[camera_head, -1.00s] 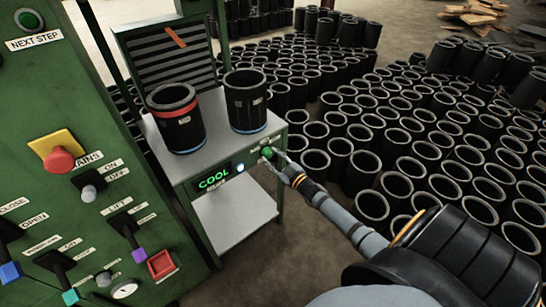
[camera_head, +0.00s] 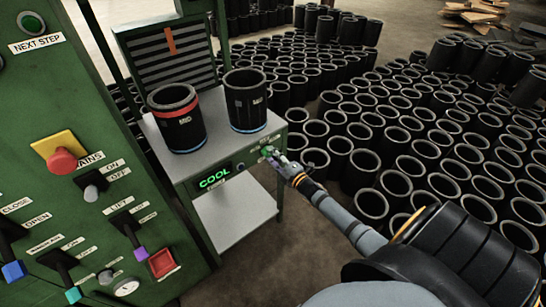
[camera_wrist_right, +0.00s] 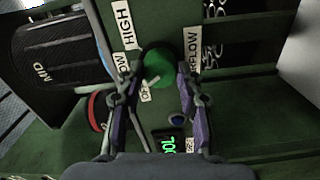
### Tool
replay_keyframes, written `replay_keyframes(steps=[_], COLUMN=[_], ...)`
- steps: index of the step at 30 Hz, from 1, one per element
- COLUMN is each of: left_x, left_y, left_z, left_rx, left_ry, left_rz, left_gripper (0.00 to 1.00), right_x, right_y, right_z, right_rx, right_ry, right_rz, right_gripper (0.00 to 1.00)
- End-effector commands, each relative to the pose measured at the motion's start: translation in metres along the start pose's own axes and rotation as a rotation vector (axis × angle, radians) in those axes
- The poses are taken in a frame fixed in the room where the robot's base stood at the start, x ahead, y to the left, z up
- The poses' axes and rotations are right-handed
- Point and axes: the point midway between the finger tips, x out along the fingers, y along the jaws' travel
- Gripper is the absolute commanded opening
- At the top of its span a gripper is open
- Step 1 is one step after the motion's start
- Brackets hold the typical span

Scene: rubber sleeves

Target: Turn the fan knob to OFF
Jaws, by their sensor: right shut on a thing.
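The green fan knob (camera_head: 266,151) is on the front of the grey-topped cooling table, at its right end. In the right wrist view the round green knob (camera_wrist_right: 158,65) lies between my fingers, with HIGH, LOW and OFF labels around its left and lower sides. A pale mark on its lower edge points toward the OFF label (camera_wrist_right: 146,93). My right gripper (camera_head: 272,157) is shut on the knob; its purple-padded fingers (camera_wrist_right: 158,80) stand on either side of it. My left gripper is not in view.
Two black sleeves (camera_head: 178,125) stand on the table (camera_head: 212,142). A green COOL display (camera_head: 214,180) is left of the knob. An orange strip (camera_head: 170,41) hangs on the louvred panel. A green control panel (camera_head: 60,110) fills the left; many sleeves stand on the floor at right.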

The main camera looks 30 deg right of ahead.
Motion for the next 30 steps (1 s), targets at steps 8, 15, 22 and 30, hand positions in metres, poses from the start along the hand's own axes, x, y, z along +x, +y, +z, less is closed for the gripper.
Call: replay_keyframes(steps=[8, 15, 22, 30], left_x=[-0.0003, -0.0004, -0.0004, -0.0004], left_y=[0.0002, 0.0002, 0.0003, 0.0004], left_z=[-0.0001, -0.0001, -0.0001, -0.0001], left_rx=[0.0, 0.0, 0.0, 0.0], left_ry=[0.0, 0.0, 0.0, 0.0], left_rz=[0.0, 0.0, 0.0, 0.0], left_gripper=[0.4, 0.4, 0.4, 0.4], right_x=[-0.0006, -0.0007, -0.0008, -0.0009], right_y=[-0.0013, -0.0016, -0.0018, -0.0019], right_z=[-0.0001, -0.0001, 0.0, 0.0001], right_rx=[-0.13, -0.178, -0.186, -0.186], right_ry=[0.0, 0.0, 0.0, -0.001], right_rz=[-0.002, -0.002, -0.003, -0.004], right_gripper=[0.04, 0.04, 0.05, 0.44])
